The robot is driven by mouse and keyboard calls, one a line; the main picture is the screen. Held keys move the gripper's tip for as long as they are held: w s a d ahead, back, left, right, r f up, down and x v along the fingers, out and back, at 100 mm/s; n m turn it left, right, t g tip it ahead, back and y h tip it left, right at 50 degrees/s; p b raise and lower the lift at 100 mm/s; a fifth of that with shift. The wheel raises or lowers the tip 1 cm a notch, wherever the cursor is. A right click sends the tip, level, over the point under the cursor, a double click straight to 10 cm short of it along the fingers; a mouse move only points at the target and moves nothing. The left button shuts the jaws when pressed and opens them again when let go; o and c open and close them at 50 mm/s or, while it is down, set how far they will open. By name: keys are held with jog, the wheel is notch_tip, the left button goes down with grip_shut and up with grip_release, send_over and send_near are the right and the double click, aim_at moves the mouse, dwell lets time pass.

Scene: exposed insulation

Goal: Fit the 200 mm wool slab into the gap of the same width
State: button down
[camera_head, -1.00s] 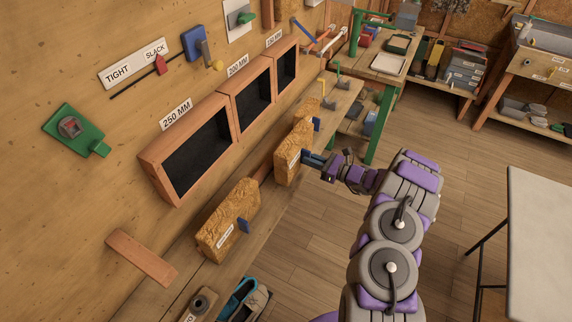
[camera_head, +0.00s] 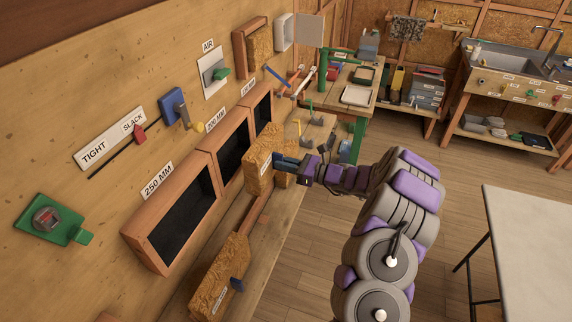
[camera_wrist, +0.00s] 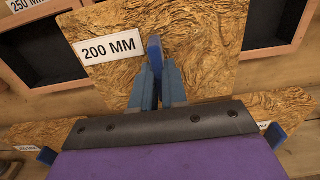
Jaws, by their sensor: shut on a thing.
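My gripper (camera_head: 283,161) is shut on the blue tab (camera_wrist: 155,55) on the front face of the 200 mm wool slab (camera_head: 262,148). In the wrist view the slab (camera_wrist: 190,55) is a tan, fibrous block with a white "200 MM" label, a little tilted. It is held up above the bench, in front of the frames. The 200 mm gap (camera_head: 232,148) is a dark, wood-framed opening on the wall; the slab hides part of its right side. Whether slab and frame touch cannot be told.
The 250 mm gap (camera_head: 185,215) is empty to the left; a narrower gap (camera_head: 262,105) is to the right. Another slab (camera_head: 220,275) with a blue tab stands on the bench at lower left. A smaller slab (camera_wrist: 270,110) stands low on the right. A red pointer (camera_head: 139,132) sits near "SLACK".

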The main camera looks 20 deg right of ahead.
aim_at(272, 161)
jog(key=shift+w+a, duration=0.25)
jog(key=shift+a, duration=0.75)
jog(key=shift+w+x, duration=0.25)
jog(key=shift+x, duration=1.85)
jog(key=shift+d, duration=0.15)
jog(key=shift+s+r, duration=0.1)
jog(key=shift+r, duration=0.05)
jog(key=b+x, duration=0.1)
jog(key=x, duration=0.5)
jog(key=shift+a, duration=0.3)
dwell(1.8)
jog(key=c, duration=1.1)
grip_release()
